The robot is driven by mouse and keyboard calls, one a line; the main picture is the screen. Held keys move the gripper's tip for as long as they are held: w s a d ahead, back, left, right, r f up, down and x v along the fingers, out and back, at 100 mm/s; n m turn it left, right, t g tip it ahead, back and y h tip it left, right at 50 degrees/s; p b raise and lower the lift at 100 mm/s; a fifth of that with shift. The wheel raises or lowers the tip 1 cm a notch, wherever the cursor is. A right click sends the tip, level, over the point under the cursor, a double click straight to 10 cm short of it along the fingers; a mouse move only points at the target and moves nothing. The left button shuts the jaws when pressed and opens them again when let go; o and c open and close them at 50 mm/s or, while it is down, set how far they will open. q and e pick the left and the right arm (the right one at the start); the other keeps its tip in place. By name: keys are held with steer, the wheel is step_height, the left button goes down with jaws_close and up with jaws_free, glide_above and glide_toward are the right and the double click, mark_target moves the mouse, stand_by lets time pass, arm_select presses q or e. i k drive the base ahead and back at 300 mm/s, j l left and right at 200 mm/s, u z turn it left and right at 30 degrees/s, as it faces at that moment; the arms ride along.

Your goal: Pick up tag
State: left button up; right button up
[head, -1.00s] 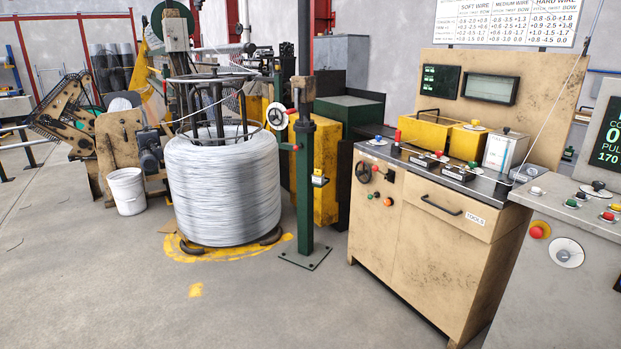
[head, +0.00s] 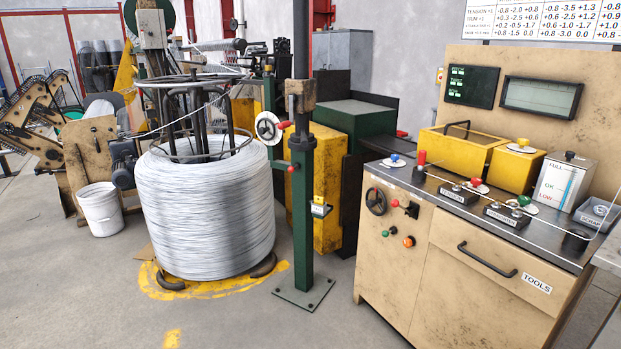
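I cannot make out for certain which thing is the tag. A grey tray (head: 598,214) at the right end of the tan cabinet's top holds something I cannot identify. A white label reading TOOLS (head: 537,284) is on the cabinet's drawer. Neither of my grippers is in view.
The tan cabinet (head: 395,285) fills the right front, with knobs, yellow boxes (head: 462,146) and a wire across its top. A large wire coil (head: 205,215) stands left of the post, with a white bucket (head: 100,208) beyond. Floor (head: 240,325) in front is clear.

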mark_target(320, 201)
steer(key=i, duration=0.8)
steer(key=i+z, duration=0.1)
steer(key=i, duration=0.7)
steer(key=i+j, duration=0.15)
steer(key=i, duration=0.65)
steer(key=l+z, duration=0.05)
